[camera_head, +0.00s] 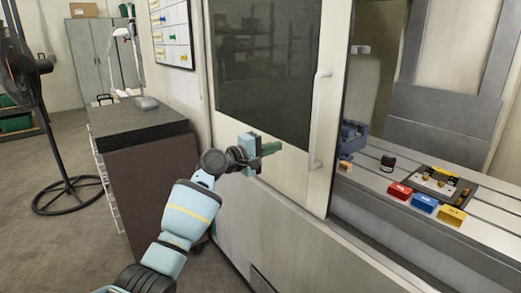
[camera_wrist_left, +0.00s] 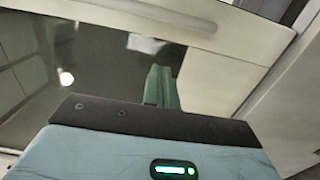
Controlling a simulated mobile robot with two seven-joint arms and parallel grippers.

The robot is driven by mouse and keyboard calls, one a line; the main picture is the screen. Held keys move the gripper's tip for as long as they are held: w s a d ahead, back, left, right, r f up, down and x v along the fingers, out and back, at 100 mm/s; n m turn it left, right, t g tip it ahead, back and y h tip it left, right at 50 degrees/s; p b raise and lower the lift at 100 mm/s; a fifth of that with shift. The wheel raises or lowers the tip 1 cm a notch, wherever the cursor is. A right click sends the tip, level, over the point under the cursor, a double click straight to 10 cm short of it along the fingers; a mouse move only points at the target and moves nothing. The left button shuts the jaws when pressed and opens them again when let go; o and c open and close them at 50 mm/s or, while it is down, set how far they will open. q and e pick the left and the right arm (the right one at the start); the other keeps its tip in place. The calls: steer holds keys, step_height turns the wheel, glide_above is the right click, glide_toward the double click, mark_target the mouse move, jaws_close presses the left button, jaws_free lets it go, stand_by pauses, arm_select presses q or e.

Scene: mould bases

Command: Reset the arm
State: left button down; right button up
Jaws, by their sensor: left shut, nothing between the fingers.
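My left arm reaches in from the lower middle of the head view. Its gripper (camera_head: 272,148) is in front of the machine's sliding door (camera_head: 290,170), with its fingers pointing right toward the door handle (camera_head: 318,118). The green fingers are together and empty. They also show in the left wrist view (camera_wrist_left: 161,87), pointing away from the blue gripper body, with the door panel and dark window beyond. I cannot tell how far the fingertips are from the door. My right gripper is in neither view.
The machine opening at the right shows a slotted bed (camera_head: 370,181) with red (camera_head: 399,191), blue (camera_head: 424,203) and yellow (camera_head: 451,215) blocks beside a dark plate (camera_head: 440,176). A dark-topped cabinet (camera_head: 140,122) stands left of my arm. A fan (camera_head: 20,70) stands on open floor farther left.

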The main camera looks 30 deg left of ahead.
arm_select(q)
steer(key=shift+v, duration=1.95)
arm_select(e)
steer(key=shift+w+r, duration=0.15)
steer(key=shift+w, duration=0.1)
arm_select(q)
steer(key=shift+a+f, duration=0.1)
steer(key=shift+a, duration=0.05)
